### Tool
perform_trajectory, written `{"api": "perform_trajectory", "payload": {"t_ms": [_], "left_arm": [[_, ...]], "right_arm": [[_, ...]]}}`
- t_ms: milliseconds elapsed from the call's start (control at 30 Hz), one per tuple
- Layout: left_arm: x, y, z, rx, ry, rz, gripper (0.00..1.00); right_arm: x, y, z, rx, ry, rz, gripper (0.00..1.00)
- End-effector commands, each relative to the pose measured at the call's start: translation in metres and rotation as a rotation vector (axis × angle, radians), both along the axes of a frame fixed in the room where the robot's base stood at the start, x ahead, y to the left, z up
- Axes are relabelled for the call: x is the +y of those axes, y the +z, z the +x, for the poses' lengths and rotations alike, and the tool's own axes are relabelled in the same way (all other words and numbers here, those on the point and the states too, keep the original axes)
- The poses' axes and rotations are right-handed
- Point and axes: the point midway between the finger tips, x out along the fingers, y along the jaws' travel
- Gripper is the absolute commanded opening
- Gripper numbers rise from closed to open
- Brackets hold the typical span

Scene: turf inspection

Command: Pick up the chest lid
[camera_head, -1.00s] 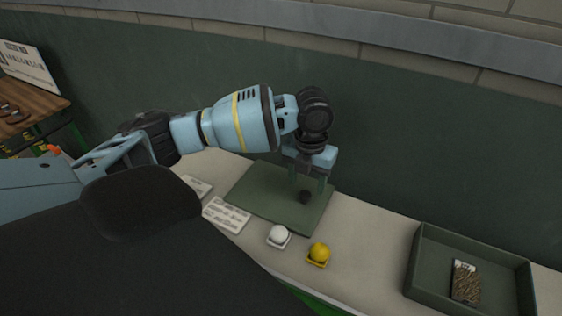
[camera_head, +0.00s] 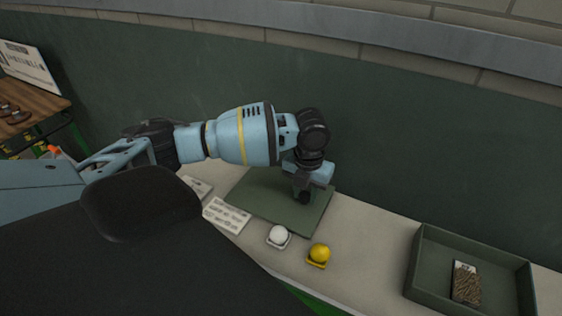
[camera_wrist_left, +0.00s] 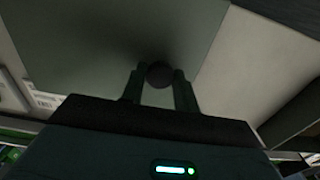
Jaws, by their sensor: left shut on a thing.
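The chest lid (camera_head: 262,199) is a flat dark green panel with a small round black knob (camera_head: 305,198) on top. It lies on the pale counter. My left gripper (camera_head: 304,192) is over the lid, pointing down, and is shut on the knob. In the left wrist view the dark knob (camera_wrist_left: 159,74) sits between the two fingertips, with the green lid (camera_wrist_left: 90,50) behind it. The lid appears to rest on the counter; any chest beneath it is hidden. My right gripper is not in view.
A white ball (camera_head: 278,235) and a yellow ball (camera_head: 319,252) sit on small bases in front of the lid. Printed cards (camera_head: 227,215) lie left of them. An open green tray (camera_head: 418,267) holding a patterned item (camera_head: 466,283) stands at right. A green wall (camera_head: 420,150) rises behind.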

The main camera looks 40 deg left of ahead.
Motion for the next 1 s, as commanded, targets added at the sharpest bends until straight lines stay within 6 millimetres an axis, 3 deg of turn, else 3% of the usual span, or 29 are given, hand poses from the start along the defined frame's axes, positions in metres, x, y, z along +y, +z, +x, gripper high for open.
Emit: {"api": "perform_trajectory", "payload": {"t_ms": [100,367,800,1000], "left_arm": [[0.0,0.001,0.0,-0.002,0.0,0.0,0.0],[0.0,0.005,0.001,-0.003,0.001,0.0,0.0],[0.0,0.078,0.001,-0.006,0.001,-0.001,0.0],[0.0,0.098,0.001,-0.003,0.0,0.0,0.0]], "right_arm": [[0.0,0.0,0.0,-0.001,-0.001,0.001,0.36],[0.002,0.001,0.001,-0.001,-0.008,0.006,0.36],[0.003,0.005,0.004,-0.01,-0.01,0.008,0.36],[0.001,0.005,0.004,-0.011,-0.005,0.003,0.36]]}}
